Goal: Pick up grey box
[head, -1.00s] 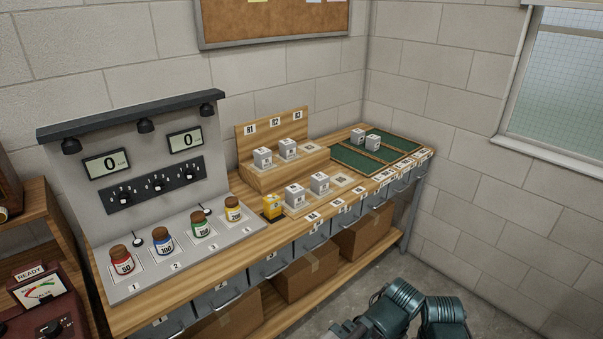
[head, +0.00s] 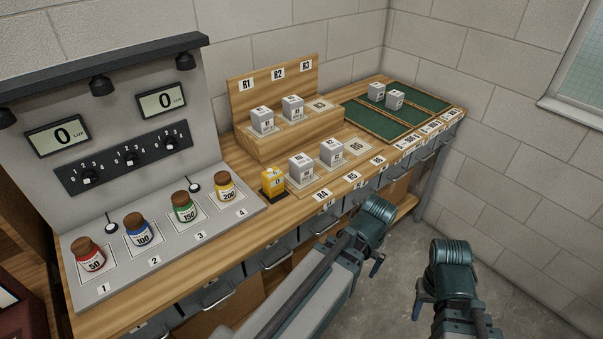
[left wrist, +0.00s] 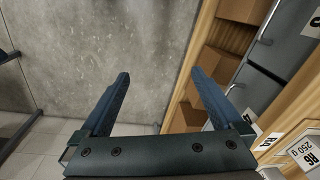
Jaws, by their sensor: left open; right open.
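Several small grey-white boxes with labels stand on the bench. Two stand on the upper wooden step, a left one (head: 262,120) and a right one (head: 292,108). Two stand on the lower row, a left one (head: 300,167) and a right one (head: 332,152). My left gripper (left wrist: 160,75) is open and empty in the left wrist view, over the floor beside the bench front. My right gripper (head: 424,302) is open, apart from the bench over the floor. No box is in either gripper.
A yellow object (head: 273,183) stands left of the lower boxes. Red (head: 88,255), blue, green and yellow jars stand on the grey panel. Drawers (head: 222,290) line the bench front. Pad R3 (head: 319,104) and the pad at the lower right (head: 355,146) are bare.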

